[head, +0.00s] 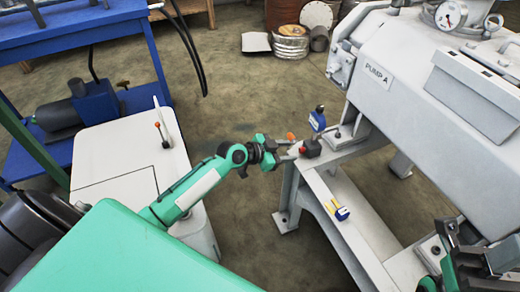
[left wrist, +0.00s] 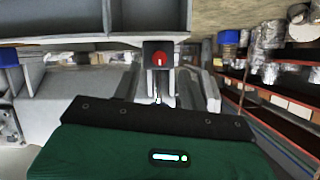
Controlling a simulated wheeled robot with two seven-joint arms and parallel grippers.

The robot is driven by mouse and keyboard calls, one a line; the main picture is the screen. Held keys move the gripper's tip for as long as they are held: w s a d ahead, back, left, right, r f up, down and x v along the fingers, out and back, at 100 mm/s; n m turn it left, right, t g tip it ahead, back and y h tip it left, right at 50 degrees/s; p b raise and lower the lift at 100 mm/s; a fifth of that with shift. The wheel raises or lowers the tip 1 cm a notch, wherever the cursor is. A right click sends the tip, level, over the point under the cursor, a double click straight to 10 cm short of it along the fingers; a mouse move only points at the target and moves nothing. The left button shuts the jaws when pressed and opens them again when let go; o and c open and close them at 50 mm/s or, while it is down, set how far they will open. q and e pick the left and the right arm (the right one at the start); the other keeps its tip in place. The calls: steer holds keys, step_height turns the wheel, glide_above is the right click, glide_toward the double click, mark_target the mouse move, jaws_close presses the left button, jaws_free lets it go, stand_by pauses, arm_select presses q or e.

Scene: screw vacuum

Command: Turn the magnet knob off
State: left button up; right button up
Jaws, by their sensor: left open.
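The magnet base (head: 312,149) is a small dark block on the grey frame of the pump, with a blue-topped gauge (head: 317,121) above it. Its red knob (head: 303,150) faces my left gripper (head: 284,149), which is open just left of it and appears apart from it. In the left wrist view, the red knob (left wrist: 159,59) shows on the dark block's face, straight ahead beyond the fingers (left wrist: 160,92), with a pale mark on it. My right gripper (head: 470,250) is partly in view at the lower right, away from the knob; its jaw opening is unclear.
Pump A (head: 430,75) stands over the grey frame (head: 322,195) on the right. A blue and yellow item (head: 339,211) lies on the frame. A white cabinet (head: 115,160) and blue bench (head: 75,30) are at left. Open floor lies behind my left gripper.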

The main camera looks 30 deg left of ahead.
arm_select(q)
steer(key=p+v, duration=0.1)
steer(key=v, duration=0.8)
steer(key=shift+s, duration=0.3)
steer(key=shift+a+r, duration=0.1)
steer(key=shift+a, duration=0.05)
